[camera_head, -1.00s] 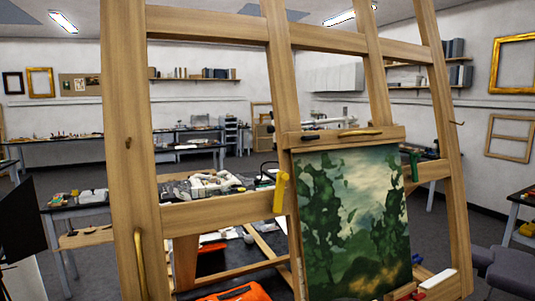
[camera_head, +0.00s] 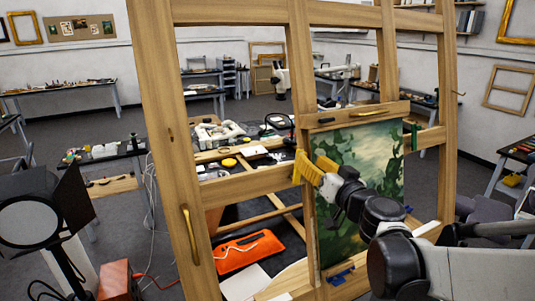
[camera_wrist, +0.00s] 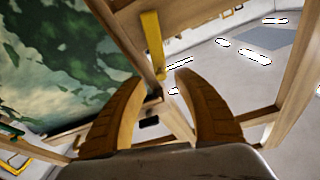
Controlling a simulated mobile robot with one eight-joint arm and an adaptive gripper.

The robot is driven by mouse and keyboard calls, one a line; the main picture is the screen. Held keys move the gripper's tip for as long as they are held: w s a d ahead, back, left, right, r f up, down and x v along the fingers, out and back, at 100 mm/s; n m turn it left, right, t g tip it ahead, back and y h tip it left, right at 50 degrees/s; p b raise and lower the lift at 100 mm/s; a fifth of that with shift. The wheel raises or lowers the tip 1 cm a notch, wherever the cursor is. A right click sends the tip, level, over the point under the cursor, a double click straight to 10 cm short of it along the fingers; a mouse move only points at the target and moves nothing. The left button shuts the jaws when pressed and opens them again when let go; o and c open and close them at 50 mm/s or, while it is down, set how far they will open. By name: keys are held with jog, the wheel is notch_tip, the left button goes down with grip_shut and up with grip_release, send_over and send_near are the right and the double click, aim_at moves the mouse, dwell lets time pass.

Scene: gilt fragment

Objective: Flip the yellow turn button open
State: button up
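The yellow turn button (camera_head: 298,166) stands upright on the wooden frame, at the left edge of the green landscape painting (camera_head: 345,225). My gripper (camera_head: 322,172) has come to it from the right, and its yellowish fingers partly overlap it in the head view. In the wrist view, the yellow turn button (camera_wrist: 153,42) is a long bar just beyond the fingertips, in line with the gap between them. My gripper (camera_wrist: 160,85) is open, with nothing between its fingers. Whether a fingertip touches the button I cannot tell.
A green turn button (camera_head: 413,136) is at the painting's right edge, and a blue one (camera_head: 340,276) is at its bottom. Wooden uprights and crossbars surround the painting. An orange case (camera_head: 258,250) lies behind the frame. A black lamp (camera_head: 45,215) stands at left.

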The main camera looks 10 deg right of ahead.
aim_at(305, 153)
jog(key=shift+x, duration=1.85)
grip_shut()
jog(key=shift+s+a+r+n+y+b, duration=0.1)
jog(key=shift+a+n+y+b, duration=0.15)
jog(key=shift+n, duration=0.4)
jog(key=shift+s+a+f+n+y+b, duration=0.15)
jog(key=shift+a+n, duration=0.25)
jog(key=shift+n, duration=0.3)
jog(key=shift+s+a+r+n+y+b, duration=0.1)
jog(key=shift+a+r+n+y+b, duration=0.15)
jog(key=shift+n, duration=0.4)
jog(key=shift+f, duration=0.1)
grip_release()
